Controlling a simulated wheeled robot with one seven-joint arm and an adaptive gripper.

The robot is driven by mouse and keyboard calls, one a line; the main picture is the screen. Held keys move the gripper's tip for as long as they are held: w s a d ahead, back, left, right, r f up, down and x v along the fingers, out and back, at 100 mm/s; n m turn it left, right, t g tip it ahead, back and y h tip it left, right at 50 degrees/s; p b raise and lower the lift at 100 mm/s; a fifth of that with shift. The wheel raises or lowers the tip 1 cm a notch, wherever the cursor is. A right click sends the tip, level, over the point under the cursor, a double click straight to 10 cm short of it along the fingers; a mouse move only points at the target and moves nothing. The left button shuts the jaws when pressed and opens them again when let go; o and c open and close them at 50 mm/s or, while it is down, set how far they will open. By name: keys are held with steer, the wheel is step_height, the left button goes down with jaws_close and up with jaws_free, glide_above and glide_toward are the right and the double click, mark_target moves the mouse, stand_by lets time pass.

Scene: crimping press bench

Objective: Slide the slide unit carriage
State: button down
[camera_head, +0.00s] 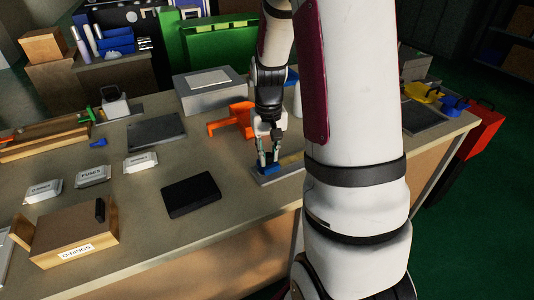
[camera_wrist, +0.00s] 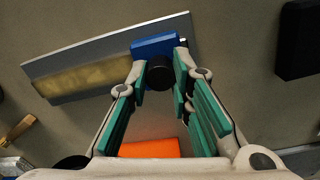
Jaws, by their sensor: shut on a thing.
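The slide unit is a grey plate with a tan strip along it; its base (camera_wrist: 50,67) lies on the bench and also shows in the head view (camera_head: 291,168). The blue carriage (camera_wrist: 155,44) sits at one end of the base, the right end in the wrist view and the left end in the head view (camera_head: 268,170). A black round knob (camera_wrist: 160,72) stands on the carriage. My gripper (camera_wrist: 160,78) has its green-padded fingers shut on the knob, one on each side. In the head view my gripper (camera_head: 268,158) points down over the carriage. My arm hides part of the base's right side there.
An orange part (camera_head: 232,120) stands close behind my gripper. A black box (camera_head: 191,195) lies left of the slide unit, with bare bench between. A grey box (camera_head: 212,92) stands further back. A wooden O-rings box (camera_head: 75,238) stands at the front left.

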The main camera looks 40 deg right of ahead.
steer(key=s+d, duration=0.1)
steer(key=d, duration=0.4)
steer(key=s+d+p, duration=0.1)
steer(key=d, duration=0.4)
steer(key=s+d, duration=0.2)
steer(key=d, duration=0.3)
steer(key=shift+d, duration=0.25)
steer(key=c, duration=1.4)
jaws_free()
steer(key=shift+w, duration=0.1)
step_height(320, 180, up, 12)
